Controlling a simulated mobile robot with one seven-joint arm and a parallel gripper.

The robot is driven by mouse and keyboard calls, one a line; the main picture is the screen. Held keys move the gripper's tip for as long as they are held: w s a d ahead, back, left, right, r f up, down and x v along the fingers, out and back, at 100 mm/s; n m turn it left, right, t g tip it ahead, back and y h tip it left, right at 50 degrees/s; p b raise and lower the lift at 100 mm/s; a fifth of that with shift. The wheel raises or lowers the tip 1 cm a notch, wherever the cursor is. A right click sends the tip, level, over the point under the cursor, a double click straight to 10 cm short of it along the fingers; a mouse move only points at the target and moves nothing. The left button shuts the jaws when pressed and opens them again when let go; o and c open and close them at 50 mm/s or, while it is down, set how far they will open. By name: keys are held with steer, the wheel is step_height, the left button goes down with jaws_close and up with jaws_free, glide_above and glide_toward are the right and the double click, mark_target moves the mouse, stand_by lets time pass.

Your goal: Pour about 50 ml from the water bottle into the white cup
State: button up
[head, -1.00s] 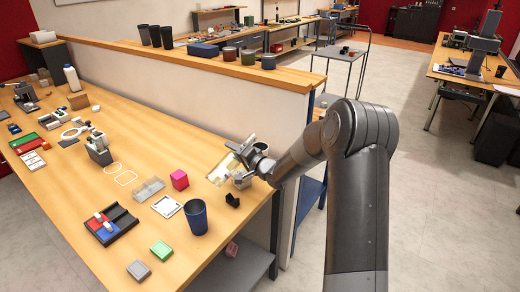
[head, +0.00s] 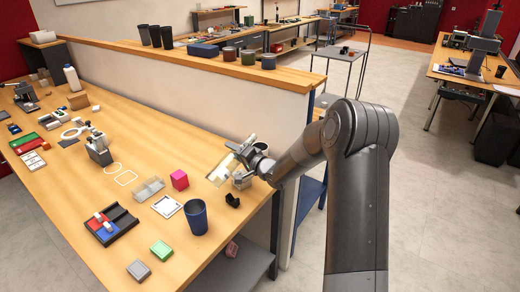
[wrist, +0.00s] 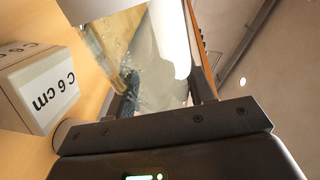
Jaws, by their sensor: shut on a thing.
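My gripper (head: 240,157) is shut on a clear, see-through bottle (head: 221,170), the water bottle. The bottle is strongly tilted above the right end of the table. In the wrist view the clear bottle (wrist: 150,65) lies between my fingers; a water level cannot be made out.
A pale block labelled "c 6 cm" (wrist: 42,88) is close by in the wrist view. A dark blue cup (head: 196,218), a pink cube (head: 180,180), a clear tray (head: 148,190) and a small black holder (head: 233,200) stand nearby. A low wall (head: 215,105) runs behind.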

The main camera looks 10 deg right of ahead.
stand_by(0.5)
steer(key=shift+w+d+r+n, duration=0.1)
steer(key=shift+n, duration=0.3)
steer(key=r+n, duration=0.1)
steer(key=r, duration=0.1)
steer(key=d+r+n, duration=0.1)
steer(key=r+n, duration=0.1)
steer(key=w+r+n, duration=0.1)
steer(key=r, duration=0.1)
steer(key=shift+w+d+r+n, duration=0.1)
steer(key=shift+d+r+n, duration=0.15)
steer(key=shift+n, duration=0.05)
steer(key=shift+r+n, duration=0.25)
steer(key=shift+n, duration=0.05)
steer(key=n, duration=0.2)
steer(key=r+n, duration=0.1)
steer(key=shift+s+a+t, duration=0.2)
steer(key=shift+a+t, duration=0.05)
steer(key=shift+t, duration=0.15)
steer(key=shift+n+b, duration=0.4)
steer(key=shift+n, duration=1.5)
steer(key=shift+r, duration=0.15)
